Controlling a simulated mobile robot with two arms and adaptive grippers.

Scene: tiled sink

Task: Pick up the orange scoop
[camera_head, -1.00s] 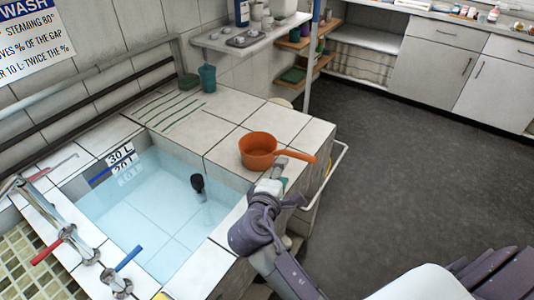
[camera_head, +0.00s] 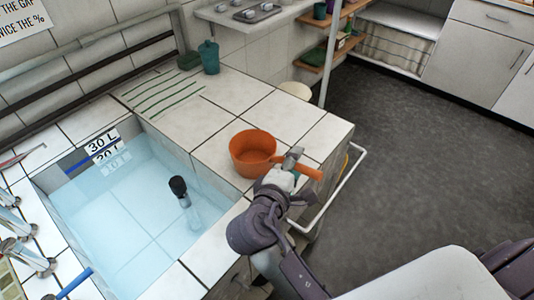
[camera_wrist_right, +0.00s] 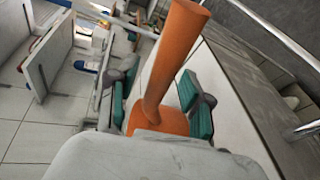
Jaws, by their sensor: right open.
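The orange scoop (camera_head: 253,151) sits upright on the tiled ledge beside the sink basin, its handle pointing right. My right gripper (camera_head: 291,165) is at the handle, with one finger seen across it. In the right wrist view the orange handle (camera_wrist_right: 172,60) rises between the two teal finger pads of the open right gripper (camera_wrist_right: 160,104). Gaps show between the handle and the pads. The bowl is mostly hidden in that view. My left gripper is not in view.
The water-filled basin (camera_head: 125,205) lies left of my right arm, with a black-topped object (camera_head: 180,190) in it. A white rail (camera_head: 343,190) runs along the ledge's right side. Open floor lies to the right.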

